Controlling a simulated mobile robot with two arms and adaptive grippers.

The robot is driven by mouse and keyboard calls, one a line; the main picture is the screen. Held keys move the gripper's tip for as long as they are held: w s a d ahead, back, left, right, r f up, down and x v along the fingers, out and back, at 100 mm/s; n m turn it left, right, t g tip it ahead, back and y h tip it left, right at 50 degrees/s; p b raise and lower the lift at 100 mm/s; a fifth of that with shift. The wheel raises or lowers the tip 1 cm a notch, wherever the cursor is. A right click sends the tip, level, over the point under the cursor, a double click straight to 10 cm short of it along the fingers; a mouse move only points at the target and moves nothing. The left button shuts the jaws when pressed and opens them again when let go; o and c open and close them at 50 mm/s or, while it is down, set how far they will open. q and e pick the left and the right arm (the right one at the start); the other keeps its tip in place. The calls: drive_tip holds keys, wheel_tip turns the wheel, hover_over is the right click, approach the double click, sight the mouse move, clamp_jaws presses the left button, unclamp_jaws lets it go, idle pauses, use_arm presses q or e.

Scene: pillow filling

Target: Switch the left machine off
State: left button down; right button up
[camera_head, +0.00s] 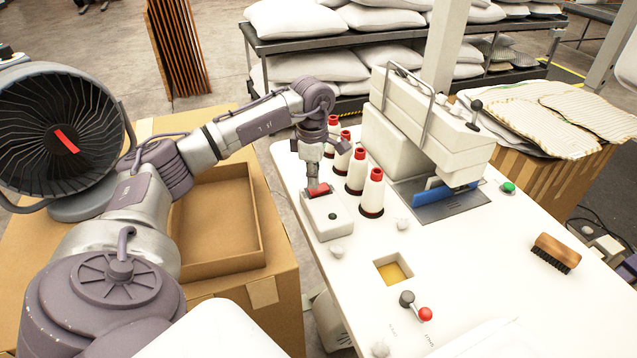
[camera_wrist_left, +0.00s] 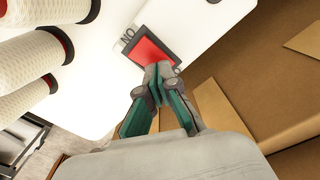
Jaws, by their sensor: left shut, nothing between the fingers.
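A white switch box (camera_head: 327,222) with a red rocker switch (camera_head: 319,191) stands at the left edge of the white sewing table (camera_head: 465,275). My left gripper (camera_head: 313,180) points down at the red switch and is shut and empty. In the left wrist view the shut fingertips (camera_wrist_left: 160,75) are at the edge of the red switch (camera_wrist_left: 152,46). Lettering shows beside the switch, partly hidden by the fingers. I cannot tell whether they touch or how the rocker is tipped. The white sewing machine (camera_head: 420,120) stands behind. My right gripper is not in view.
Several white thread cones (camera_head: 357,171) stand close beside the gripper. A red-knobbed lever (camera_head: 424,313), a green button (camera_head: 508,187) and a brush (camera_head: 556,252) are on the table. A cardboard box (camera_head: 215,220) and a black fan (camera_head: 60,135) are at left.

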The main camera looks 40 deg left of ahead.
sight(313, 190)
use_arm(q)
drive_tip(key=shift+r+p, duration=1.9)
drive_tip(key=shift+r, duration=1.05)
drive_tip(key=shift+f, duration=0.1)
